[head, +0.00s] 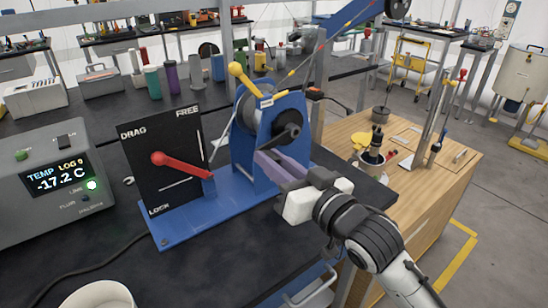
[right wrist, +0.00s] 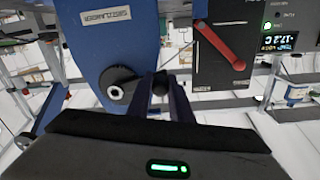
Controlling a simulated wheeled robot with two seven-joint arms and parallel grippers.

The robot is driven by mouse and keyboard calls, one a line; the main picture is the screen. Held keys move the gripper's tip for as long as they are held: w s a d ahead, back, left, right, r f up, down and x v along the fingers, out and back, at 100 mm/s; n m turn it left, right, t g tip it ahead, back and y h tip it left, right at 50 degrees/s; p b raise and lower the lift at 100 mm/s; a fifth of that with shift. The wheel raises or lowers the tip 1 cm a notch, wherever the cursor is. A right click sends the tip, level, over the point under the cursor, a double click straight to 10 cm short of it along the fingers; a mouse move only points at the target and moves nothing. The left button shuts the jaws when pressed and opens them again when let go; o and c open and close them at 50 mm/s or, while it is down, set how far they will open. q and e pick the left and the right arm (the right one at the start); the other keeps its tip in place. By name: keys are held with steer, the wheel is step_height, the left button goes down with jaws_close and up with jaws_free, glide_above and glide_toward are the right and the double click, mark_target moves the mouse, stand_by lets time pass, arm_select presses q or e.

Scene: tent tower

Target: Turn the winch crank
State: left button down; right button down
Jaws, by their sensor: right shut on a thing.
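The winch (head: 250,155) has blue side plates and a drum, and stands on a blue base on the dark bench. Its black crank (head: 289,134) is on the near side plate; in the right wrist view the crank hub (right wrist: 114,92) is left of my fingers. My right gripper (head: 266,160) is at the crank's lower end. In the right wrist view its fingers (right wrist: 160,86) are shut around the crank's dark knob (right wrist: 159,84). In the head view the fingers hide the knob. My left gripper is not in view.
A black panel (head: 140,140) marked DRAG, FREE and LOCK carries a red lever (head: 180,165) left of the winch. A yellow-knobbed lever (head: 238,72) rises above the drum. A grey temperature box (head: 40,210) stands at left. A wooden bench (head: 425,190) is at right.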

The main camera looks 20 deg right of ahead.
steer(key=c, duration=1.6)
jaws_free()
steer(key=shift+v, duration=5.2)
